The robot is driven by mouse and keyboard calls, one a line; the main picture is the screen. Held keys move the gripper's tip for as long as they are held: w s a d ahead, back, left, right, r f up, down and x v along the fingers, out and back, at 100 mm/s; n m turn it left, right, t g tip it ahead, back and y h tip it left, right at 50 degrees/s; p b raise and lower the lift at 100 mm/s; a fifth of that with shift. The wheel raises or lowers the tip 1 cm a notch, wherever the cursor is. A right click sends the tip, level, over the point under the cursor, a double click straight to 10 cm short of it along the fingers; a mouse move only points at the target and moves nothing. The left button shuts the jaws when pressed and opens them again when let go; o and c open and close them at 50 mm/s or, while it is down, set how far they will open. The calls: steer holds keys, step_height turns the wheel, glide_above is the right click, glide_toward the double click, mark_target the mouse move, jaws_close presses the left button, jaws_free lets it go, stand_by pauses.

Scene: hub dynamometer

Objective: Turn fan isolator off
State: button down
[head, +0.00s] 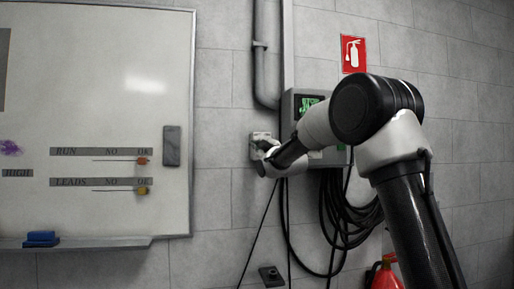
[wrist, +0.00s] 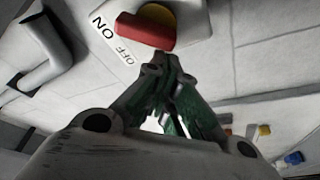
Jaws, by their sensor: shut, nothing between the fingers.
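The fan isolator shows in the wrist view as a pale box with a red handle (wrist: 143,32) on a yellow disc (wrist: 160,14). A white label (wrist: 113,38) beside the handle reads ON and OFF. In the head view the isolator (head: 256,137) is a small pale box on the wall, partly hidden by my gripper (head: 264,148).
A grey cabinet with a green display (head: 308,103) is behind my arm, with black cables (head: 345,225) hanging below. A grey pipe (head: 262,75) runs down above the isolator. A whiteboard (head: 110,100) is at left, a red extinguisher (head: 385,276) at lower right.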

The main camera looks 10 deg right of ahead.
steer(key=shift+f+n+g, duration=0.3)
steer(key=shift+n, duration=0.8)
steer(key=shift+f+n+g+y, duration=0.3)
steer(key=shift+f+n+g, duration=0.15)
steer(key=shift+n, duration=0.75)
steer(key=shift+f, duration=0.1)
